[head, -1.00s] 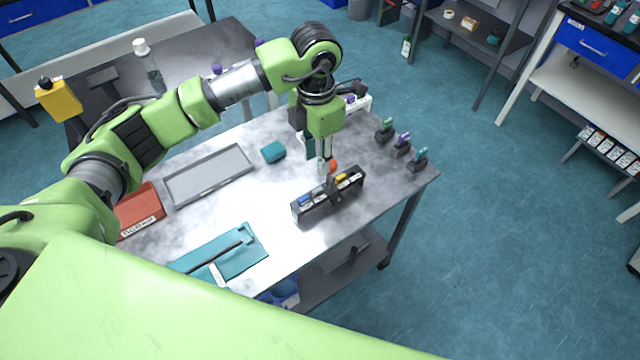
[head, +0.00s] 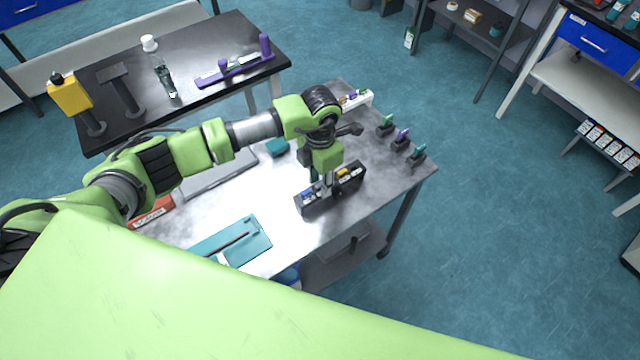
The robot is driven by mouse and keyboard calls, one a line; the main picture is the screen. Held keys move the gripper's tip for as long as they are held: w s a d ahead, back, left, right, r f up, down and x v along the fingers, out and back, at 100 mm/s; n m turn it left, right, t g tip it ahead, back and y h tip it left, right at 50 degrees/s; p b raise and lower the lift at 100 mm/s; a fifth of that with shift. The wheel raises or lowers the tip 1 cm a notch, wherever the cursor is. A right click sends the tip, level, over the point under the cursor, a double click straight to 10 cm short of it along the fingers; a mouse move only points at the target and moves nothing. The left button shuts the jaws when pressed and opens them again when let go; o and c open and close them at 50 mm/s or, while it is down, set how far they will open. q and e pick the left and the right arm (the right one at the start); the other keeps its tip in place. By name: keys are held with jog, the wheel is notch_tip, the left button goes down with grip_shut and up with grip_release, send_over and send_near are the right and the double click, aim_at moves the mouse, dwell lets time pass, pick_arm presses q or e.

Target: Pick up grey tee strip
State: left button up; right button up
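A black rack (head: 342,196) stands on the marbled table and holds small coloured pieces, among them a blue one (head: 308,196) and a yellow one (head: 342,172). My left gripper (head: 324,192) points down at the middle of this rack, between the blue and yellow pieces. Its fingertips are small and hide what lies under them, so I cannot tell whether they are open or shut. I cannot make out the grey tee strip for certain; the middle of the rack is covered by the gripper. My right gripper is not in view.
A teal mat (head: 255,254) with a dark rod lies at the table's front. A grey tray (head: 222,177) and red bin (head: 152,216) are partly behind my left arm. Several small coloured clamps (head: 401,140) stand along the right edge. A teal block (head: 277,147) sits further back.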

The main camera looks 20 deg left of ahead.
pick_arm(q)
grip_shut()
jog(key=shift+r, duration=0.1)
jog(key=shift+r, duration=0.3)
notch_tip(320, 180, up, 9)
jog(key=b, duration=0.3)
jog(key=shift+r, duration=0.15)
